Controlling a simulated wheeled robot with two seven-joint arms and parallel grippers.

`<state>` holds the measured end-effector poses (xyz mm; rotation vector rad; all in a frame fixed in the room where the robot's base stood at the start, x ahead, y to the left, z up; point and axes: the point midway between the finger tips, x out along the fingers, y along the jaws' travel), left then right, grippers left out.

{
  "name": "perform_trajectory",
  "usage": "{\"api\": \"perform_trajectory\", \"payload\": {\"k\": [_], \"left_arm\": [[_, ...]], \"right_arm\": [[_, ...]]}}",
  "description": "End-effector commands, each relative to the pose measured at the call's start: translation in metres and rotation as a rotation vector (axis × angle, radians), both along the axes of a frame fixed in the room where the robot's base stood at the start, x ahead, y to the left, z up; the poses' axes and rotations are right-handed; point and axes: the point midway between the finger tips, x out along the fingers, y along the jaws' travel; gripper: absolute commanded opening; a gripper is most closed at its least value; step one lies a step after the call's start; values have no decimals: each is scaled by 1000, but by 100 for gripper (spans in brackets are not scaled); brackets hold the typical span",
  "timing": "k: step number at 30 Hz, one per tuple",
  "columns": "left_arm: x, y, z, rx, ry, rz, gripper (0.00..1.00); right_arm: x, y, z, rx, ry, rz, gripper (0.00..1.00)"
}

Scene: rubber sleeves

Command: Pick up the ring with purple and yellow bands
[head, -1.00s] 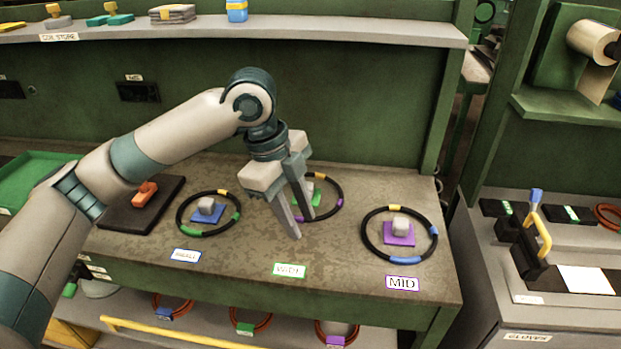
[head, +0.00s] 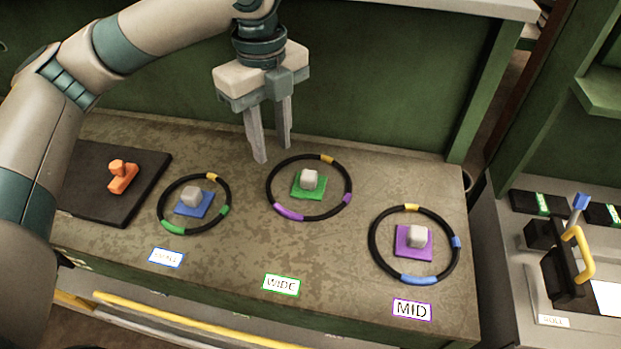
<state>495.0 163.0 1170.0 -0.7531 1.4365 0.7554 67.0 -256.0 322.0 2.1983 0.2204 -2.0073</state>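The ring with purple and yellow bands (head: 269,184) is black, with one yellow band at its far side and two purple bands. It lies flat on the bench around a green square base with a grey block (head: 309,181), above the WIDE label. My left gripper (head: 272,154) points down with its two fingers apart and nothing between them. In the picture its tips are just beyond the ring's far left edge; I cannot tell their exact height. My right gripper is not in view.
A ring with green and yellow bands (head: 163,196) lies left around a blue base; one with blue and yellow bands (head: 373,253) lies right around a purple base. A dark mat (head: 82,194) bears an orange piece (head: 122,177). The green back wall (head: 370,110) rises behind.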

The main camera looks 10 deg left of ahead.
Motion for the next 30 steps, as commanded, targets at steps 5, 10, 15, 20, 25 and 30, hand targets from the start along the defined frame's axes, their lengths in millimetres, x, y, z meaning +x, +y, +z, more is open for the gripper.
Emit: {"api": "perform_trajectory", "payload": {"k": [5, 10, 15, 20, 25, 30], "left_arm": [[0, 0, 0, 0, 0, 1, 30], [0, 0, -7, 0, 1, 1, 30], [-1, 0, -27, -1, 3, 1, 30], [0, 1, -56, 0, 5, 1, 30], [0, 1, -86, 1, 4, 2, 30], [0, 0, -111, -1, 3, 1, 30]], "right_arm": [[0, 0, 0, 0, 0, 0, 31], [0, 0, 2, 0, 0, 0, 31], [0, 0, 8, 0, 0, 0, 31], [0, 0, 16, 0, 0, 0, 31], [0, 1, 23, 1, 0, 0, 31], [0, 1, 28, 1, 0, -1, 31]]}}
